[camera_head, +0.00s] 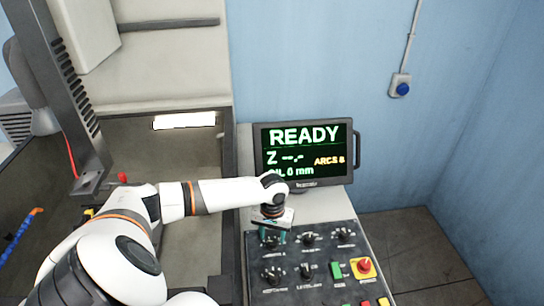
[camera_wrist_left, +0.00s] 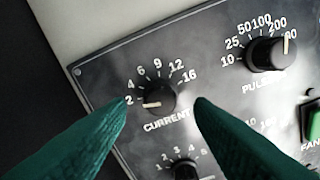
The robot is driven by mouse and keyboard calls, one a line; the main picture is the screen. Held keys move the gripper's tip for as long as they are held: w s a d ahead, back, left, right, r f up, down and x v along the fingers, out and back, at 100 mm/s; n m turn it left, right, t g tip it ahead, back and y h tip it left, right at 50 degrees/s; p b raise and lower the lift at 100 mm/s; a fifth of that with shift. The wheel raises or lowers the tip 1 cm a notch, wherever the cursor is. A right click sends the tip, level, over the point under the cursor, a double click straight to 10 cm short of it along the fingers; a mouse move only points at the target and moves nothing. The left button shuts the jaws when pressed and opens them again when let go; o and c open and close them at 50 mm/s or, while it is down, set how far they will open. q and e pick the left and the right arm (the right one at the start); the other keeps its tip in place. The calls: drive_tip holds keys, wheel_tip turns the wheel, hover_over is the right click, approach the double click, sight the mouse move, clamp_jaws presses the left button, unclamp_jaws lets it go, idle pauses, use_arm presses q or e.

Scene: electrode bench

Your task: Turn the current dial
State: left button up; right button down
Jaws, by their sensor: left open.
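The current dial (camera_wrist_left: 156,97) is a round black knob with a white pointer line, labelled CURRENT, with a scale from 2 to 16. Its pointer line lies toward the left, near the 2 side. In the head view, the dial is largely hidden under my left gripper (camera_head: 272,234). That gripper points down over the panel's upper left corner. In the left wrist view, its two green fingers (camera_wrist_left: 161,106) are open, one tip on each side of the dial, with visible gaps. Nothing is between them but the dial; their exact height above it is unclear.
The black control panel (camera_head: 328,268) carries several other knobs, including the PULSE knob (camera_wrist_left: 271,54), a green button (camera_head: 336,270) and a red emergency stop (camera_head: 365,266). A monitor (camera_head: 306,152) reading READY stands behind. A dark tank lies left of the panel.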

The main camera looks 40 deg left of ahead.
sight(273, 244)
use_arm(q)
drive_tip(key=shift+f, duration=1.3)
drive_tip(key=c, duration=1)
